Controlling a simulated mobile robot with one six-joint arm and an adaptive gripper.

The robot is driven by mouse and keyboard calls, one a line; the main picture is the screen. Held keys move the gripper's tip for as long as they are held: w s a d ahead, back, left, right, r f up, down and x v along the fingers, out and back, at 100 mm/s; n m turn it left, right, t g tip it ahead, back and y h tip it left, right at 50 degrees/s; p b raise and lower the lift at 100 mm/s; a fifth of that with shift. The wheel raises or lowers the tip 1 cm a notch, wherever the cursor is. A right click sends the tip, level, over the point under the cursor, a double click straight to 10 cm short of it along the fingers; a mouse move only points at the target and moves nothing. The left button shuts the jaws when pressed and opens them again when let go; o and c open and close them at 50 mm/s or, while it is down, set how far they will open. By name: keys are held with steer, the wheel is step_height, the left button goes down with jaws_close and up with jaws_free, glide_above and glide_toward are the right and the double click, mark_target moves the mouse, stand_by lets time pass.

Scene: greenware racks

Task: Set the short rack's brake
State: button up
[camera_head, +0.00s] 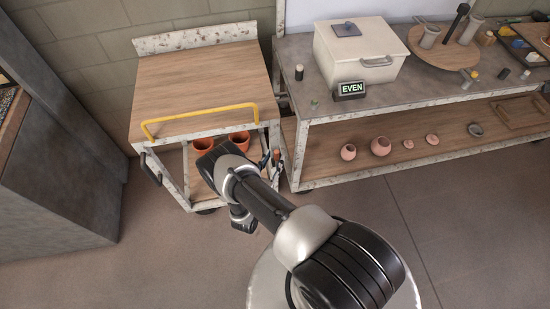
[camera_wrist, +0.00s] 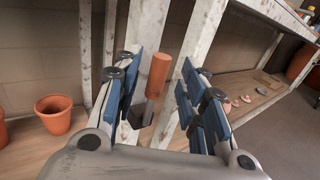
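The short rack (camera_head: 190,80) is a speckled white frame with a wooden top and a yellow rail, at the left in the head view. In the wrist view, an orange-brown cylindrical grip (camera_wrist: 158,75) on a dark metal lever stands upright by a white rack post; it looks like the brake handle. My gripper (camera_wrist: 160,88) is open, its blue-padded fingers on either side of the grip, with a visible gap at the right. Whether the left pad touches it I cannot tell. In the head view my gripper (camera_head: 272,162) is at the rack's front right corner, partly hidden by my arm.
Terracotta pots (camera_head: 203,145) stand on the rack's lower shelf; one shows left of my fingers in the wrist view (camera_wrist: 54,113). A workbench (camera_head: 420,107) with a lidded box (camera_head: 352,58) and an "EVEN" sign (camera_head: 350,90) stands close on the right. The floor in front is clear.

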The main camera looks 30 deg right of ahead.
steer(key=shift+x, duration=1)
steer(key=shift+c, duration=0.6)
jaws_close()
